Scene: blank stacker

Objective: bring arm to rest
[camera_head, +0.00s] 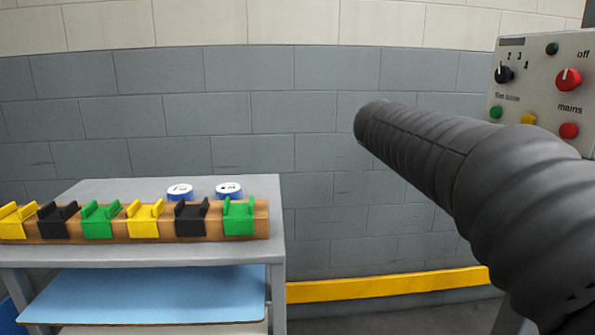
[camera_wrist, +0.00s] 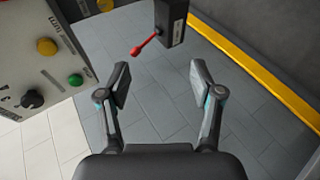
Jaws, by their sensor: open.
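My arm, in a black ribbed sleeve, reaches in from the right edge of the head view towards the middle, in front of the wall. Its far end hides the rest of the arm, and no gripper shows there. In the wrist view my gripper (camera_wrist: 161,85) is open, its two fingers well apart. Nothing is between the fingers; grey floor tiles show beyond them.
A control panel (camera_head: 541,75) with knobs and buttons is at the right, near my arm. A dark box (camera_wrist: 172,22) with a red-knobbed lever (camera_wrist: 146,45) lies beyond the fingers. A grey table (camera_head: 120,187) holds a wooden rack (camera_head: 262,215) of coloured holders and two blue-and-white round items (camera_head: 228,191).

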